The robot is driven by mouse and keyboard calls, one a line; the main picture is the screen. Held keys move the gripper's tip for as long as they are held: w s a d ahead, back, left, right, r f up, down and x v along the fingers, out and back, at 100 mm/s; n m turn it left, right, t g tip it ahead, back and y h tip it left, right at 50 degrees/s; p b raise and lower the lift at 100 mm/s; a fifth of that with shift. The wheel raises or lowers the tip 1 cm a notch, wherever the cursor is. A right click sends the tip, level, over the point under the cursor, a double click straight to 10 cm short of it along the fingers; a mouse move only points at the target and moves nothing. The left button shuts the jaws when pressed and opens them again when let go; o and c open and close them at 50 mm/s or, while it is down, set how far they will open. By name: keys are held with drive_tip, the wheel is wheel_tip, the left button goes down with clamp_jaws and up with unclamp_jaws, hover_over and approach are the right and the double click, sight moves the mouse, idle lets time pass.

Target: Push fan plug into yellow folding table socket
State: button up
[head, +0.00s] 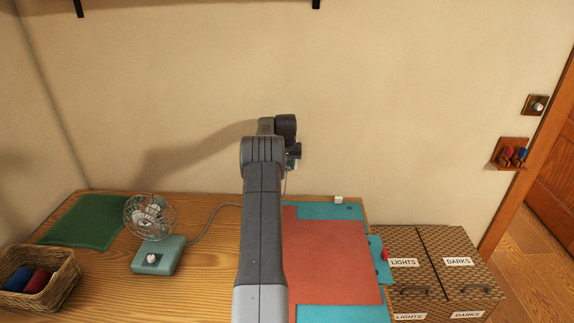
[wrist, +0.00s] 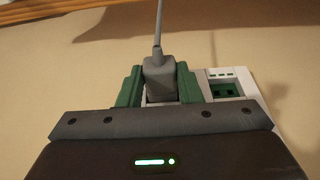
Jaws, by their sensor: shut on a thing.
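My gripper (wrist: 159,88) is shut on the grey fan plug (wrist: 160,72) in the wrist view, with a green finger on each side. The plug's cord runs up and away from its back. The plug sits over the left part of a white socket plate (wrist: 243,88) with a green-lined opening at right; its prongs are hidden, so I cannot tell how deep it is. In the head view my gripper (head: 293,158) is by the wall, mostly hidden by my arm. The teal fan (head: 158,255) stands on the wooden tabletop, its cord running right behind my arm. No yellow folding table is identifiable.
A green cloth (head: 88,221) and a wicker basket (head: 62,290) are at left on the tabletop. A red and teal mat (head: 335,255) lies at right, with a small white item (head: 339,199) at its back edge. Patterned laundry boxes (head: 405,245) stand beyond.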

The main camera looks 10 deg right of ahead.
drive_tip(key=shift+w+r+p, duration=0.1)
drive_tip(key=shift+w+p, duration=0.25)
drive_tip(key=shift+p, duration=0.1)
idle(0.3)
drive_tip(key=o, duration=1.1)
drive_tip(key=shift+o, duration=0.2)
drive_tip(key=b+v, duration=0.3)
drive_tip(key=v, duration=1)
drive_tip(key=shift+r, duration=0.35)
drive_tip(key=shift+s+f, duration=0.1)
drive_tip(key=p+x, duration=0.3)
drive_tip(key=x, duration=1)
drive_tip(key=shift+f, duration=0.4)
